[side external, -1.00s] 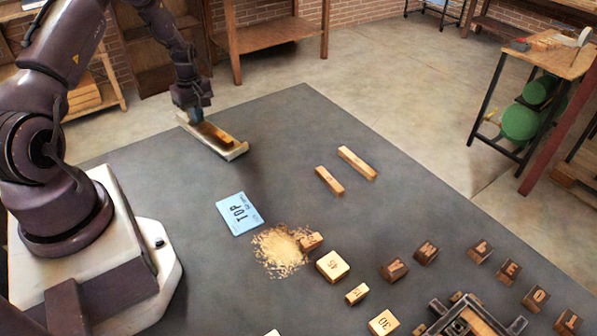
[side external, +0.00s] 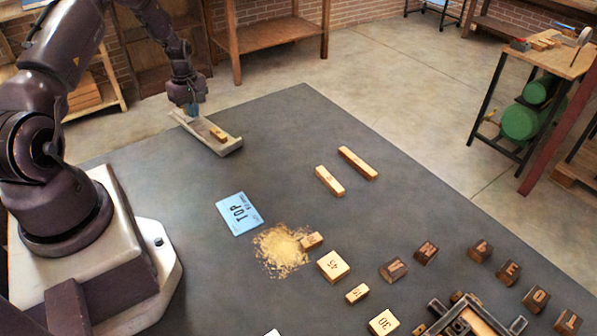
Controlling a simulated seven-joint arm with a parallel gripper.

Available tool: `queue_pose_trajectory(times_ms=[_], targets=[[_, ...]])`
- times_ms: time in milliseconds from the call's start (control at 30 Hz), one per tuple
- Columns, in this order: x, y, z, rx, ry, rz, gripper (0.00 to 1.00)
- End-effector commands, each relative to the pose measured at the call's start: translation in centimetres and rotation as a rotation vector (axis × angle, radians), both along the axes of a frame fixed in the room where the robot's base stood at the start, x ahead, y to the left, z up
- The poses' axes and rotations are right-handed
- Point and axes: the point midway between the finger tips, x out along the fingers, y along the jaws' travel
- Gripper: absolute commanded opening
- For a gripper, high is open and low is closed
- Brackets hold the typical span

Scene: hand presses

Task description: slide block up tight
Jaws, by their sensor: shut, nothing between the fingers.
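A long shallow tray (side external: 233,147) with a raised edge lies near the far left edge of the dark table. A small wooden block (side external: 218,134) sits inside it, towards its near right end. My gripper (side external: 193,112) is shut and empty, low over the tray's far left end. A stretch of bare tray floor shows between it and the block. Whether the fingertips touch the tray is too small to tell.
Two wooden bars (side external: 357,163) lie right of the tray. Letter and number blocks, including one marked 45 (side external: 333,265), spread across the front right. Table between tray and bars is clear.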

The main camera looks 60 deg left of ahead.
Motion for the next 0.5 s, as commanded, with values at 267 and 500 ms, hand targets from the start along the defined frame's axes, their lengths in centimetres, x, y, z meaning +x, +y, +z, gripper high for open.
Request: queue_pose_trajectory(times_ms=[267,500], targets=[[-0.03,0.37,0.08,0.003,-0.001,0.001,0.0],[-0.12,0.66,0.06,0.003,0.0,0.001,0.0]])
